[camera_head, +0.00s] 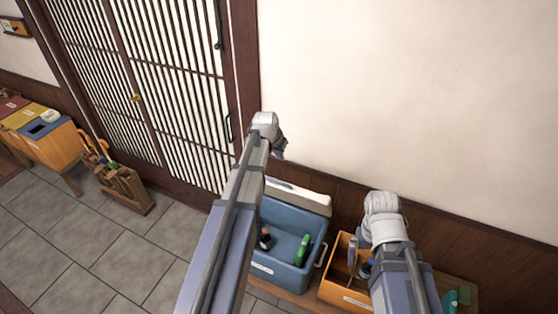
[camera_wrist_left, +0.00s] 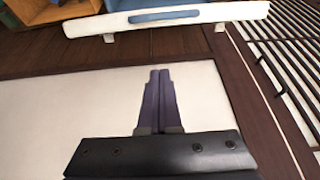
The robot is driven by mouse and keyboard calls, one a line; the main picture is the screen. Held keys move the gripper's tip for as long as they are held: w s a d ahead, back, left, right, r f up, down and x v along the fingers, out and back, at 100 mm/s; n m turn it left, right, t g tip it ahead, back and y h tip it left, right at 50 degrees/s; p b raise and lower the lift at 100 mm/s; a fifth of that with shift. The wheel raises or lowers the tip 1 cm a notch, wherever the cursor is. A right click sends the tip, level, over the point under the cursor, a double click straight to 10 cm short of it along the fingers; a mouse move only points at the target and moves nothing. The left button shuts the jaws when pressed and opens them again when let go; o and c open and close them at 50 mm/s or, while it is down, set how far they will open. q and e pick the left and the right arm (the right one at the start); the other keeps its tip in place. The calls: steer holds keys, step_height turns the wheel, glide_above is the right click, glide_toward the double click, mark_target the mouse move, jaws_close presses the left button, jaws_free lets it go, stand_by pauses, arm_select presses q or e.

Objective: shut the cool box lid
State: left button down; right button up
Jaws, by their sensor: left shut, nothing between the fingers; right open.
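The blue cool box (camera_head: 292,262) stands against the wall, open at the top. Its white lid (camera_head: 300,195) is raised along the back edge, on the wall side. The lid also shows at the top of the left wrist view (camera_wrist_left: 200,17), with a blue strip on it. My left gripper (camera_head: 281,152) is above and behind the lid, near the wall. Its fingers (camera_wrist_left: 160,72) are together and empty, apart from the lid. My right gripper (camera_head: 383,208) is over the wooden crate, right of the cool box; its fingers are mostly hidden behind the wrist.
A green bottle (camera_head: 303,249) and a dark bottle (camera_head: 265,238) are inside the cool box. The wooden crate (camera_head: 343,291) beside it holds several items. A slatted door (camera_head: 170,85) and a white wall (camera_head: 400,90) are behind. Tiled floor (camera_head: 110,255) is clear at left.

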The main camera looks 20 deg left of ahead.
arm_select(q)
steer(key=b, duration=0.8)
glide_above(280, 186)
steer(key=w, duration=0.3)
step_height(280, 186, down, 8)
steer(key=shift+f, duration=0.25)
steer(key=shift+s+f+b, duration=0.8)
steer(key=shift+s+f, duration=0.1)
steer(key=shift+s, duration=0.2)
steer(key=shift+s+f, duration=0.2)
steer(key=shift+s, duration=0.35)
